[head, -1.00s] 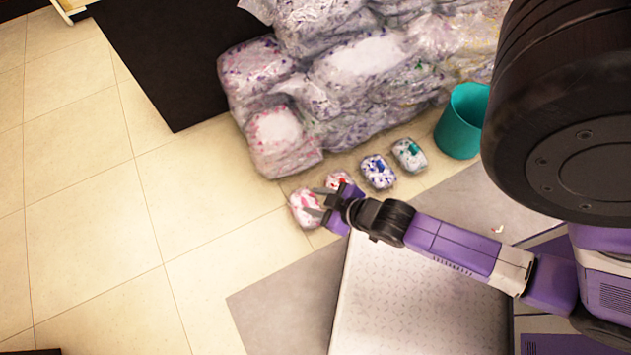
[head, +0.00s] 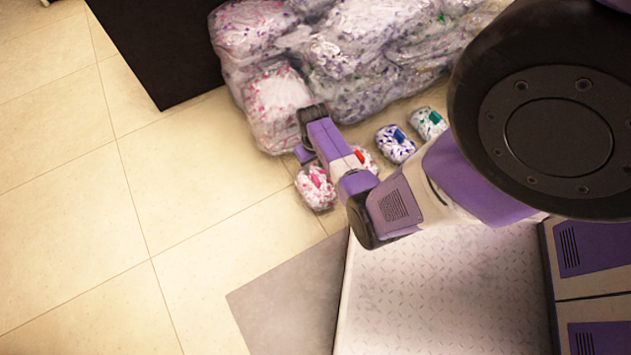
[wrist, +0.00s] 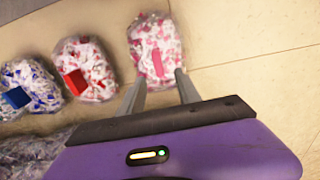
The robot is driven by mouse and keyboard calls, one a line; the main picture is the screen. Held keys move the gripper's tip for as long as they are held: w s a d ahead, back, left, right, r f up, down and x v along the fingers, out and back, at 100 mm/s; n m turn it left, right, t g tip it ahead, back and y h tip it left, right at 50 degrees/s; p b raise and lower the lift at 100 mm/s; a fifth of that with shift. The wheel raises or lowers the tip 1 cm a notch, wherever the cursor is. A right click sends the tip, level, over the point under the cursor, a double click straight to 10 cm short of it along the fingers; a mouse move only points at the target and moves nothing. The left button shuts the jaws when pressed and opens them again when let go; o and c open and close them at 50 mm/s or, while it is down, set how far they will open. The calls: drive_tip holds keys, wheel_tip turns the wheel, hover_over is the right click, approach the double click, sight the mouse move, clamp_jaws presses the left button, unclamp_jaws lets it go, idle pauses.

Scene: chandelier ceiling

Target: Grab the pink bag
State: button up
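The pink bag (head: 316,188) is a small clear bag of white and pink bits with a pink tag. It lies on the floor at the left end of a row of small bags. In the wrist view the pink bag (wrist: 156,50) is at top center, just beyond my fingertips. My gripper (wrist: 160,78) is open and empty, its two fingers pointing toward the bag, apart from each other. In the head view my arm reaches above the row, and the fingers are hidden behind it.
A red-tagged bag (head: 366,159), a blue-tagged bag (head: 396,144) and a green-tagged bag (head: 428,123) lie to the right. A pile of large bags (head: 330,55) stands behind. A black panel (head: 160,45) is at the upper left. The tiled floor (head: 110,230) at left is clear.

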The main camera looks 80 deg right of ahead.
sight(316, 177)
drive_tip(key=f+b, duration=0.1)
drive_tip(key=f, duration=0.1)
drive_tip(key=f+b, duration=0.2)
drive_tip(key=f, duration=0.1)
drive_tip(key=f+b, duration=0.1)
drive_tip(key=f, duration=0.1)
drive_tip(key=shift+s+a+f+b, duration=0.15)
drive_tip(key=shift+s+b, duration=0.15)
drive_tip(key=shift+b, duration=0.05)
clamp_jaws()
idle(1.1)
